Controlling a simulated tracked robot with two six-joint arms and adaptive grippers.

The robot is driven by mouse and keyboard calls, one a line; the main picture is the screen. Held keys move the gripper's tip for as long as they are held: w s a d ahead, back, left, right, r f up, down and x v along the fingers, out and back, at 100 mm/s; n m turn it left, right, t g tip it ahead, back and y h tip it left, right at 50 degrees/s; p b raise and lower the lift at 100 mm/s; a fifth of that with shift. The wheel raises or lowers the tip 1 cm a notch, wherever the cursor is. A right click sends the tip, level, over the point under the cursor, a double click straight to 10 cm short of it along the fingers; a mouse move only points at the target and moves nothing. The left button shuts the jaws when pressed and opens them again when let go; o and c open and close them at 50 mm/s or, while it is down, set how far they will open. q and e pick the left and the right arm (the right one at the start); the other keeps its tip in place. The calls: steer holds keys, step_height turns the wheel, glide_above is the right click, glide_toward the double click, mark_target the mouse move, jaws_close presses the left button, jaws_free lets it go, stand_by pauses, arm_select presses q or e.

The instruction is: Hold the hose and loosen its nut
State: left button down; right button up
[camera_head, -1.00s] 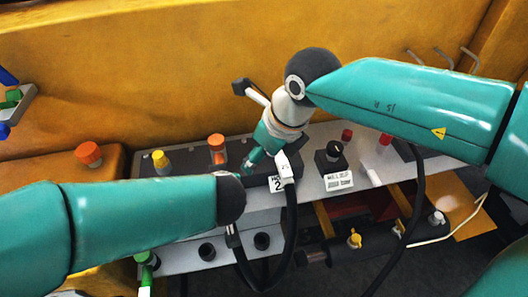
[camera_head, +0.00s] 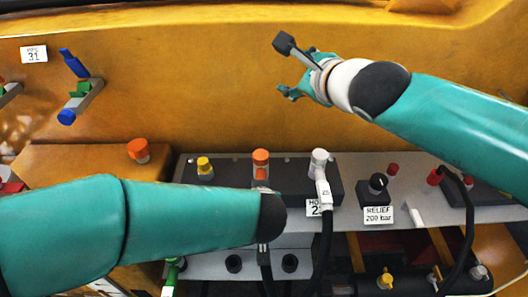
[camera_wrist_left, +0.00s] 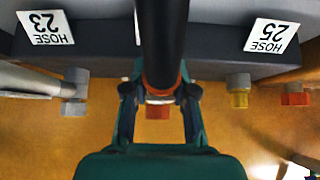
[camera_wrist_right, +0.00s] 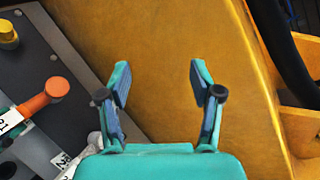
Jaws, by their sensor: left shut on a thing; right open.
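A black hose (camera_wrist_left: 162,45) runs between the fingers of my left gripper (camera_wrist_left: 160,95), which is shut on it. An orange nut (camera_wrist_left: 158,112) shows just beyond the fingers. In the head view, the orange nut (camera_head: 260,158) stands upright on the dark block, and my left forearm hides the left fingers. My right gripper (camera_head: 301,76) is open and empty, raised in front of the yellow body panel, above and apart from the nuts. Its spread fingers (camera_wrist_right: 160,80) show nothing between them in the right wrist view.
A white-nutted hose (camera_head: 319,160) stands right of the orange nut, and a yellow nut (camera_head: 204,166) left of it. A relief knob (camera_head: 377,184) with a label stands further right.

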steer(key=s+a+r+n+y, duration=0.2)
steer(key=a+r+n+y, duration=0.6)
steer(key=n, duration=0.4)
steer(key=s+a+n+g+y, duration=0.1)
steer(key=s+a+n+g, duration=0.25)
steer(key=n, duration=0.25)
steer(key=n+g+h, duration=0.6)
steer(key=n+h, duration=0.5)
glide_toward(261, 154)
steer(key=shift+n, duration=0.4)
steer(key=x, duration=0.7)
steer(key=shift+f, duration=0.25)
steer(key=shift+x, duration=0.85)
